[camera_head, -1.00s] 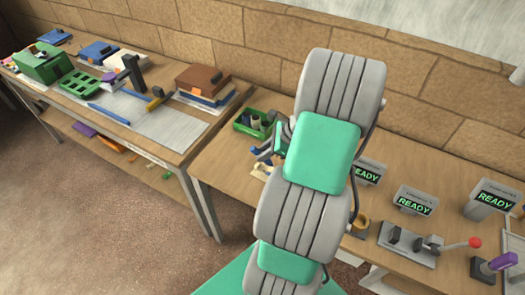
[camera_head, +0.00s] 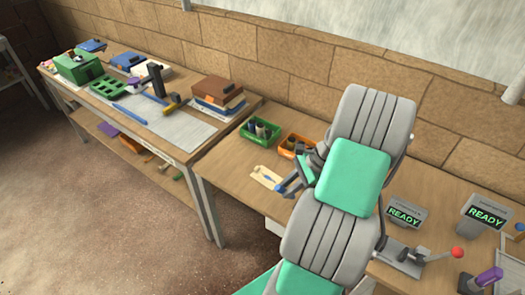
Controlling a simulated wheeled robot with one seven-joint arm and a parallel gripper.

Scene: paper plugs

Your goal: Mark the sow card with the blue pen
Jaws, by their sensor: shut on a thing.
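My gripper (camera_head: 289,184) is low over the right-hand bench, left of my arm. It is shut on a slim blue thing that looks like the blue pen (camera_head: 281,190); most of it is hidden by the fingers. A cream tag-shaped card (camera_head: 262,171) with a small blue patch lies flat on the bench just left of the fingertips. I take it for the sow card, but its print is too small to read. I cannot tell whether the pen touches it.
A green bin (camera_head: 260,131) and an orange bin (camera_head: 291,147) stand behind the card. READY displays (camera_head: 404,215) and a red-knobbed lever (camera_head: 456,252) are at right.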

